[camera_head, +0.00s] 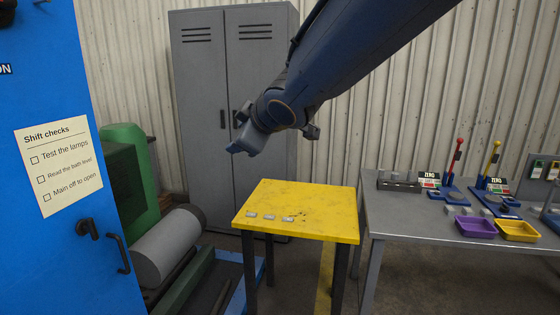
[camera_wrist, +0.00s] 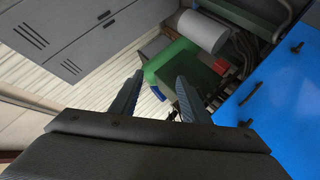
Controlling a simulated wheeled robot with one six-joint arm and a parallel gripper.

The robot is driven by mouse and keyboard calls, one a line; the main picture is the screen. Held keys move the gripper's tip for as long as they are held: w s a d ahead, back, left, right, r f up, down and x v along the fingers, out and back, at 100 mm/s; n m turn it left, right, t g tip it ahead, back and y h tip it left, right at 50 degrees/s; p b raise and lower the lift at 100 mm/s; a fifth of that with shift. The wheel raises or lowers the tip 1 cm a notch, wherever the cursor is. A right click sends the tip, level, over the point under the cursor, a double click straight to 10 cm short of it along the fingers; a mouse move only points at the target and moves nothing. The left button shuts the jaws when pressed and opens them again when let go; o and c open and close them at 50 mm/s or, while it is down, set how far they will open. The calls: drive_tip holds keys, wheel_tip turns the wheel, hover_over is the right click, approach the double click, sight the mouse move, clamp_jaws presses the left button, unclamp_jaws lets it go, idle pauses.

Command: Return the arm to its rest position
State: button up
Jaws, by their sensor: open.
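My arm (camera_head: 355,50) reaches in from the top right in the head view. My gripper (camera_head: 243,142) hangs in the air above and behind the yellow table, in front of the grey locker. In the wrist view my gripper (camera_wrist: 155,98) shows two dark fingers spread apart with nothing between them. It is open and empty. The fingers point towards the green machine, which is some way off. Nothing touches the fingers.
A yellow table (camera_head: 300,200) holds several small pale pieces near its front left. A grey bench (camera_head: 400,222) at right carries levers and purple (camera_head: 476,227) and yellow trays (camera_head: 517,231). A blue cabinet door (camera_head: 60,230) stands at left. A grey locker (camera_head: 205,100) stands behind.

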drive_tip(key=s+d+f+m+g+h, duration=0.2)
drive_tip(key=d+f+m+h, duration=0.15)
drive_tip(key=d+f, duration=0.5)
drive_tip(key=s+d+f+m+g+h, duration=0.1)
drive_tip(key=s+d+f+m+h, duration=0.1)
drive_tip(key=d+f+m, duration=0.5)
drive_tip(key=s+d+f+m+g+b, duration=0.1)
drive_tip(key=s+d+f+m+g, duration=0.4)
drive_tip(key=s+d+f, duration=0.8)
drive_tip(key=s+f+g+h, duration=0.1)
drive_tip(key=s, duration=0.2)
drive_tip(key=shift+s+f, duration=0.25)
drive_tip(key=shift+m, duration=0.25)
